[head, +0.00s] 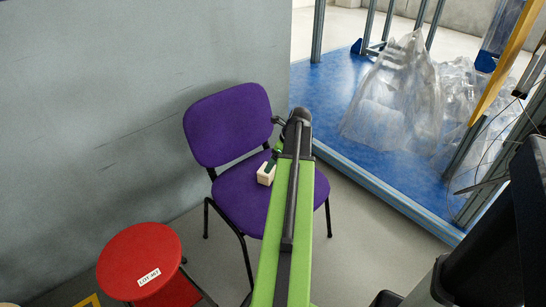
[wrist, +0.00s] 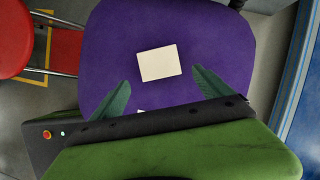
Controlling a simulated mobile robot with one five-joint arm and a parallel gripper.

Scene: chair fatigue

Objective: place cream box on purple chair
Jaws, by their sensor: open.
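The purple chair (head: 232,190) stands in the middle of the head view, and its seat (wrist: 110,50) fills much of the wrist view. The cream box (head: 265,178) is on the seat in the head view. In the wrist view the cream box (wrist: 159,63) lies flat-looking on the purple seat, just beyond the fingertips. My gripper (wrist: 160,78) is open, with its two green fingers spread and nothing between them. In the head view my gripper (head: 272,160) is beside the box and is partly hidden by my arm.
A red stool (head: 125,250) stands left of the chair, also seen in the wrist view (wrist: 12,40). A grey wall (head: 90,110) is behind it. A blue platform (head: 340,90) with clear plastic wrapping (head: 400,95) is at the right. Grey floor shows around the chair.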

